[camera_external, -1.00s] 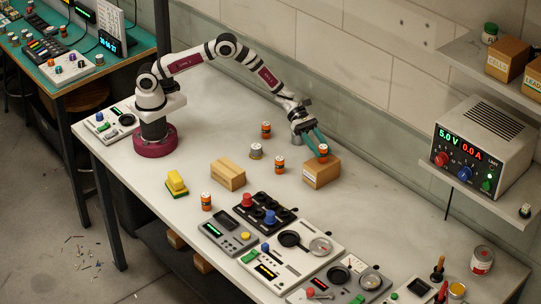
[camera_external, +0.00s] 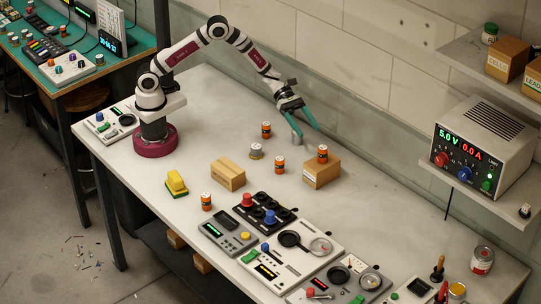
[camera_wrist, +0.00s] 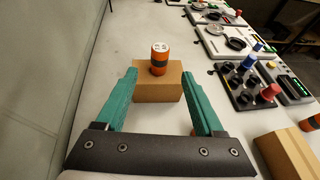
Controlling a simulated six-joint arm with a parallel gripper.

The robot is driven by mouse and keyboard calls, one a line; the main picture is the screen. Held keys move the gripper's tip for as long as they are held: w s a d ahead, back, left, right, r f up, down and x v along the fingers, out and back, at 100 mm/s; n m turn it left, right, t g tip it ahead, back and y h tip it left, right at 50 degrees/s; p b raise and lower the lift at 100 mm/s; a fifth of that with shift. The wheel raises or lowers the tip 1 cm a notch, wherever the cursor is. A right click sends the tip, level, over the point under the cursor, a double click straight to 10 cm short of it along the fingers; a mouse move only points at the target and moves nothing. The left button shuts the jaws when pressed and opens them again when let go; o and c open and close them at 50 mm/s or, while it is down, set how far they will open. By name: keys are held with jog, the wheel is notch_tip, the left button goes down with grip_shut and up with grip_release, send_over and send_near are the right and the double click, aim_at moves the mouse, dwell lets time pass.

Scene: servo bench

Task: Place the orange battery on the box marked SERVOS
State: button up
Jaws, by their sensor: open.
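An orange battery (camera_external: 322,154) with a dark band stands upright on top of a cardboard box (camera_external: 321,174). In the wrist view the battery (camera_wrist: 160,58) rests on the box (camera_wrist: 158,84), apart from both fingers. The writing on this box is too small to read. My gripper (camera_external: 309,136) is open and empty, above and behind the box on its left side. In the wrist view its green fingers (camera_wrist: 161,73) are spread wide, with the battery visible beyond the gap between them.
Other orange batteries stand at the back (camera_external: 266,130), beside the box (camera_external: 280,165) and in front (camera_external: 206,201). Control panels (camera_external: 292,250) fill the front.

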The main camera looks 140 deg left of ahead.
jog(key=s+d+r+m+g+h, duration=0.25)
jog(key=d+m, duration=0.25)
jog(key=d, duration=0.3)
jog(key=s+d+r+m+g+h, duration=0.1)
jog(key=s+d+r+m+g, duration=0.15)
jog(key=d+m, duration=0.4)
jog(key=s+d+r+m+g+h, duration=0.1)
jog(key=d+r+m+g+h, duration=0.2)
jog(key=d, duration=0.7)
jog(key=s+d+r+m+g+y, duration=0.1)
jog(key=s+d+m+g+y, duration=0.15)
jog(key=s+d+m, duration=0.45)
jog(key=s+d+m+g+y, duration=0.2)
jog(key=s+m+g, duration=0.1)
jog(key=s+m, duration=0.65)
jog(key=s+a+m+y, duration=0.4)
jog(key=s+m+y, duration=0.1)
jog(key=s+m, duration=0.3)
jog(key=shift+s+a+m+y, duration=0.25)
jog(key=shift+s+m+y, duration=0.15)
jog(key=shift+s, duration=0.1)
